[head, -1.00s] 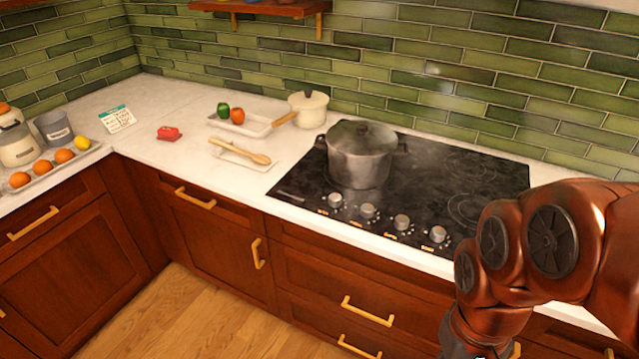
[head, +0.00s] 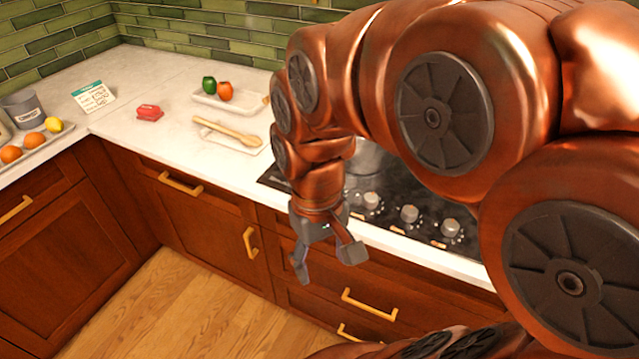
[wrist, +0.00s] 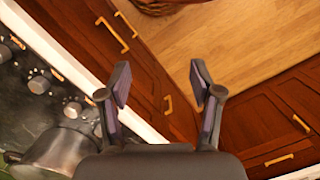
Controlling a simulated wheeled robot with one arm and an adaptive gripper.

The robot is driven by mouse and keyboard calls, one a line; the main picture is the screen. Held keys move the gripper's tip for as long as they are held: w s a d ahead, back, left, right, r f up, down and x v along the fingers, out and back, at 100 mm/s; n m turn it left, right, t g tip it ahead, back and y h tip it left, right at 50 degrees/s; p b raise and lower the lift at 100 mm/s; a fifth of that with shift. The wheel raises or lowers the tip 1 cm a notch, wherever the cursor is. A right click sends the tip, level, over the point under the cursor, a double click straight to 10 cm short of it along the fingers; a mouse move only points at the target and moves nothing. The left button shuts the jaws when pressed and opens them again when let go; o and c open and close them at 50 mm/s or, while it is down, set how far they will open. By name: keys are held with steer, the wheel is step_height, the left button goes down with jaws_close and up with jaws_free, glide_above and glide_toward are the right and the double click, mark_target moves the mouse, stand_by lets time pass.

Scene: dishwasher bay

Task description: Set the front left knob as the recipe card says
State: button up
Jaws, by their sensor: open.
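The cooktop (head: 272,178) has a row of grey knobs along its front edge. Three knobs show in the head view, one of them the knob (head: 371,200) just right of my gripper. The leftmost knob is hidden there behind my arm. In the wrist view, several knobs show at left, including one by the pot (wrist: 72,109). The recipe card (head: 93,97) stands on the left counter; its writing is too small to read. My gripper (head: 326,262) is open and empty, pointing down in front of the counter edge; its spread fingers show in the wrist view (wrist: 160,78).
A steel pot (wrist: 62,148) sits on the cooktop, mostly hidden by my arm in the head view. A wooden spoon (head: 229,132), a vegetable tray (head: 232,104) and a red item (head: 149,113) lie on the counter. Drawer handles (head: 369,304) stick out below.

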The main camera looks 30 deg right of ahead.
steer(key=w+d+f+b, duration=0.1)
steer(key=w+d+b, duration=0.4)
steer(key=w, duration=0.3)
steer(key=w+d+f+m+t+b, duration=0.1)
steer(key=w+d+f+b, duration=0.1)
steer(key=w+d+b, duration=0.3)
steer(key=w+d+f+m+b, duration=0.1)
steer(key=w+d+f+b, duration=0.1)
steer(key=w+d+b, duration=0.4)
steer(key=shift+w+d+f+t, duration=0.1)
steer(key=shift+w+d, duration=0.45)
steer(key=shift+w, duration=0.4)
steer(key=shift+w+d+t, duration=0.1)
steer(key=shift+w+d, duration=0.5)
steer(key=shift+w, duration=0.3)
steer(key=shift+w+d+f+t, duration=0.1)
steer(key=shift+w+d, duration=0.45)
steer(key=shift+w, duration=0.4)
steer(key=shift+d+f, duration=0.1)
steer(key=shift+f, duration=3.65)
steer(key=c, duration=1.2)
